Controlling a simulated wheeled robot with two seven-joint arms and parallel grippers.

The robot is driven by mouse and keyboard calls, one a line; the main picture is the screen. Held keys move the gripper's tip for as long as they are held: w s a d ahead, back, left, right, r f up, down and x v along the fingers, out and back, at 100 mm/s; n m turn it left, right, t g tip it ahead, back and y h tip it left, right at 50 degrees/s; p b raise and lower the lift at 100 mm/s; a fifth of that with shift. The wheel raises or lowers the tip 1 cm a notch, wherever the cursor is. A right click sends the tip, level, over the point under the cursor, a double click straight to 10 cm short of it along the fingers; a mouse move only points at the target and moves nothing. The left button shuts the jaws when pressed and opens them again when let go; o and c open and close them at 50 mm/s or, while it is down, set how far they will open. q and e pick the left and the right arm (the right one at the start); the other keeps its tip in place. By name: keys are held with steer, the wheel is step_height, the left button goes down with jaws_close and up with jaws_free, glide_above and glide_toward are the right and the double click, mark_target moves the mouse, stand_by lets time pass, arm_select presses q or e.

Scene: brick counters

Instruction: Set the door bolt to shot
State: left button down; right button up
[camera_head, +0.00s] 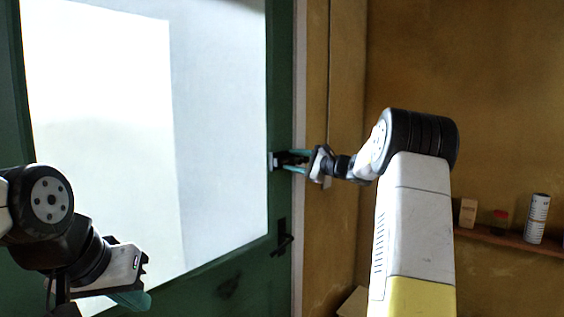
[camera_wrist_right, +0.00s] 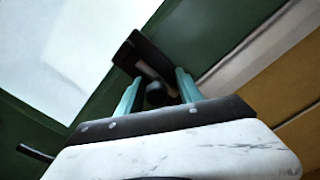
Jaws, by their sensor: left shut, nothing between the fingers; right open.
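The door bolt (camera_head: 274,161) is a small dark fitting with a light plate on the right edge of the green-framed door (camera_head: 281,90). In the right wrist view the bolt (camera_wrist_right: 139,53) shows as a dark plate with a rounded knob (camera_wrist_right: 155,96). My right gripper (camera_head: 291,161) is open at the bolt, its teal fingers on either side of the knob. I cannot tell whether they touch it. The fingers partly hide the bolt in the head view. My left gripper (camera_head: 138,300) is shut and empty at the lower left, away from the bolt.
A black door handle (camera_head: 283,240) sits below the bolt. The pale frame post (camera_head: 298,250) and ochre wall stand right of the door. A shelf (camera_head: 510,240) at the right holds a small box (camera_head: 467,213), a red-topped jar (camera_head: 500,222) and a can (camera_head: 537,218).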

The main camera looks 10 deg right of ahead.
steer(key=v, duration=0.7)
steer(key=shift+s+d, duration=0.25)
steer(key=shift+s, duration=0.05)
steer(key=shift+s+a, duration=0.2)
steer(key=shift+a, duration=0.15)
steer(key=s+a+f+n+g+h, duration=0.25)
steer(key=s+a+n+g, duration=0.5)
steer(key=s+a, duration=0.9)
steer(key=s+d+f+n+h, duration=0.2)
steer(key=s+f+n, duration=0.3)
steer(key=s, duration=0.6)
steer(key=s+d+f+n+h, duration=0.2)
steer(key=s+f+n+h, duration=0.2)
steer(key=s, duration=0.8)
steer(key=shift+f+n, duration=0.65)
steer(key=shift+f, duration=0.05)
